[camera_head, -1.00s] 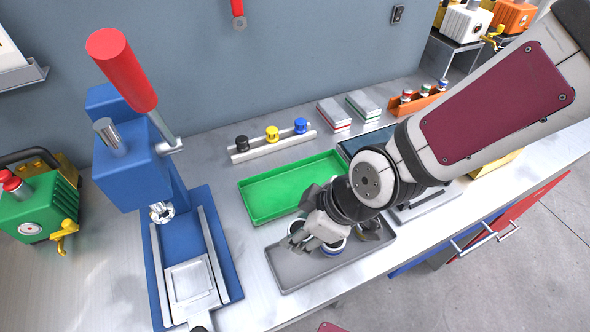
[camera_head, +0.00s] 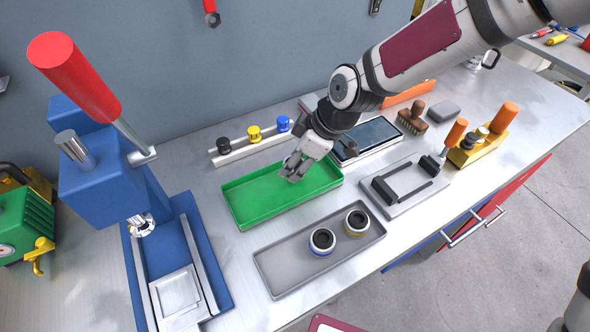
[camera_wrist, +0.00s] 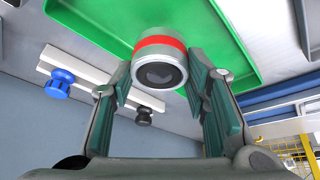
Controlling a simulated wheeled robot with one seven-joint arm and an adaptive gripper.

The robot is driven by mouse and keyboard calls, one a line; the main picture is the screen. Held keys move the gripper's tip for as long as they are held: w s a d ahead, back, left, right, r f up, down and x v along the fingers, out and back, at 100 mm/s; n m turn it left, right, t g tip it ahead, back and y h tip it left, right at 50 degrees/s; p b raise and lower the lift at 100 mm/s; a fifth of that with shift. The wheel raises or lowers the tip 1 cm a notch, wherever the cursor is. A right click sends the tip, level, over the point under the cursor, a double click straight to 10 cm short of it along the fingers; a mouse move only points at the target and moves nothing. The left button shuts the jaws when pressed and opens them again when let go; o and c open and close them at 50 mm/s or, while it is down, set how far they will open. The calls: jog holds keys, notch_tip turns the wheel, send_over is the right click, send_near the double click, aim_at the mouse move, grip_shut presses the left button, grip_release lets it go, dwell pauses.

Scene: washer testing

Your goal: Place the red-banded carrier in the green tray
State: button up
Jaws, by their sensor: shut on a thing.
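The red-banded carrier (camera_wrist: 160,58) is a short light cylinder with a red band and a dark round face. In the wrist view it sits between the fingers of my gripper (camera_wrist: 165,92), which is shut on it. The green tray (camera_wrist: 95,22) lies behind it in that view. In the head view my gripper (camera_head: 292,172) points down over the right part of the green tray (camera_head: 245,217), and the carrier is hidden by the fingers. I cannot tell whether the carrier touches the tray floor.
A grey tray (camera_head: 285,284) in front holds a blue-banded carrier (camera_head: 322,241) and a yellow-banded carrier (camera_head: 357,222). A rack (camera_head: 240,154) with black, yellow and blue knobs stands behind the green tray. A blue press (camera_head: 115,185) stands left. A dark-screened device (camera_head: 370,138) is right of the green tray.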

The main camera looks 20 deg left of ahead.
jog(key=shift+f, duration=1.75)
jog(key=shift+f, duration=0.15)
jog(key=o, duration=1.4)
jog(key=p+v, duration=0.1)
jog(key=v, duration=1.1)
jog(key=shift+r, duration=0.2)
